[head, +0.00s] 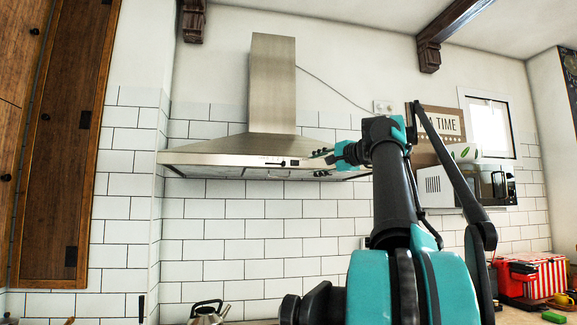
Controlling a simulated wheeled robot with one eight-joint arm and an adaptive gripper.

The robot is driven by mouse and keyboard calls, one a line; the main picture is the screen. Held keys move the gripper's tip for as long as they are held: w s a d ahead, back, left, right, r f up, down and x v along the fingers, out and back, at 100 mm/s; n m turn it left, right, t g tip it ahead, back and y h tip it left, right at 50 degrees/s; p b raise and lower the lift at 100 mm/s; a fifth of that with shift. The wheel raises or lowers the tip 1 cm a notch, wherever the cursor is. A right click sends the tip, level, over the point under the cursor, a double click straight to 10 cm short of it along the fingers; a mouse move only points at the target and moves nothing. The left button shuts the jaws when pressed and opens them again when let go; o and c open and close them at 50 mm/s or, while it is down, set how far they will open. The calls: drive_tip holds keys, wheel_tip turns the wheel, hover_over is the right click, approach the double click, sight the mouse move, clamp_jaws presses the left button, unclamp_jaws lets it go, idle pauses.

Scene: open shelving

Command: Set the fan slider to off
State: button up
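The steel range hood (225,152) hangs on the tiled wall in the middle of the head view. Its front edge has a small control strip with a dark slider or switch (283,163) and a small dark display beside it; the slider's setting is too small to read. My gripper (321,163) is at the right part of the hood's front edge, to the right of the controls. Its two dark fingers look spread apart, one above the other, with nothing seen between them. My gripper and arm hide the hood's right end. I cannot tell whether the gripper touches the hood.
A white microwave (436,186) stands on the right behind my arm. A kettle (208,313) sits below the hood. A red-and-white striped box (545,278) stands at lower right. A tall wooden cabinet (65,150) is on the left. The space left of my gripper before the hood is clear.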

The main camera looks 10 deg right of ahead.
wheel_tip(320, 180, up, 3)
approach(288, 163)
drive_tip(key=shift+m+t, duration=0.3)
drive_tip(key=shift+m, duration=0.1)
drive_tip(key=w+a, duration=0.1)
drive_tip(key=w, duration=0.1)
drive_tip(key=w+a, duration=0.1)
drive_tip(key=a, duration=0.1)
drive_tip(key=w+a, duration=0.1)
drive_tip(key=w, duration=0.1)
drive_tip(key=shift+w+a+f, duration=0.3)
drive_tip(key=shift+f, duration=0.1)
clamp_jaws()
